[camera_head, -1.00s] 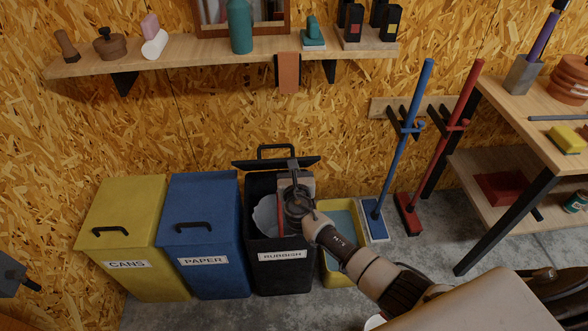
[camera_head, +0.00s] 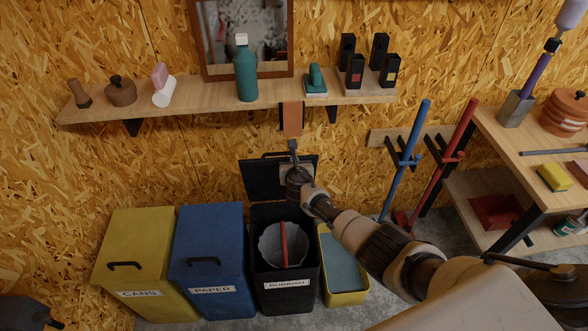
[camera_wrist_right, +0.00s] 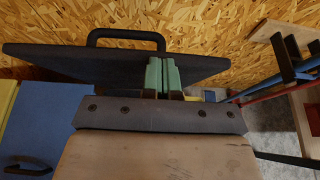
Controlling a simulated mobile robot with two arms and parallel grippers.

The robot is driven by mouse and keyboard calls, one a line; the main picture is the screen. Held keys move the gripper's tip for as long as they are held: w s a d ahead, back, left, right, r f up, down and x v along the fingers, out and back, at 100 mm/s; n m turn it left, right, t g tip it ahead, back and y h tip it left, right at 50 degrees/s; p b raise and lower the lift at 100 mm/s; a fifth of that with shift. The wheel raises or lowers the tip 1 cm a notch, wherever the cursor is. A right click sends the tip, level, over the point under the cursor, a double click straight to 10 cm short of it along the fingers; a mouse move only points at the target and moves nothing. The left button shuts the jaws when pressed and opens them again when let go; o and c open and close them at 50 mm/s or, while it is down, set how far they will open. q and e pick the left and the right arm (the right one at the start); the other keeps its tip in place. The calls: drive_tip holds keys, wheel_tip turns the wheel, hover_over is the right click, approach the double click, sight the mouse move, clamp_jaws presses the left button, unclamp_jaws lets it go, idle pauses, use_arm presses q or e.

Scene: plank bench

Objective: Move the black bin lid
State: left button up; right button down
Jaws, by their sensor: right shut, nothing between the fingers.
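The black bin lid (camera_head: 260,181) stands raised at the back of the open black RUBBISH bin (camera_head: 287,301), its flat face toward me and its handle (camera_head: 273,155) at the top edge. In the right wrist view the lid (camera_wrist_right: 60,65) spans behind the fingers, its handle (camera_wrist_right: 125,36) above. My right gripper (camera_head: 293,148) is in front of the lid's upper right part; its green fingers (camera_wrist_right: 163,75) are closed together and empty. Whether they touch the lid is unclear. Part of my left gripper (camera_head: 35,312) shows at the lower left, its jaw state unclear.
A grey liner (camera_head: 270,249) and a red item (camera_head: 284,245) show inside the bin. The blue PAPER bin (camera_head: 208,262) and yellow CANS bin (camera_head: 138,245) stand left, closed. A yellow tub (camera_head: 345,298) stands right. A shelf (camera_head: 200,100) runs above the bins.

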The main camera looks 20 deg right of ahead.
drive_tip(key=shift+w+d+r, duration=0.2)
drive_tip(key=shift+w, duration=0.45)
drive_tip(key=shift+w+d+r, duration=0.15)
drive_tip(key=shift+w+r, duration=0.05)
drive_tip(key=shift+w, duration=0.4)
use_arm(q)
drive_tip(key=shift+w+d+f, duration=0.1)
drive_tip(key=shift+w+d, duration=0.05)
drive_tip(key=shift+w, duration=0.3)
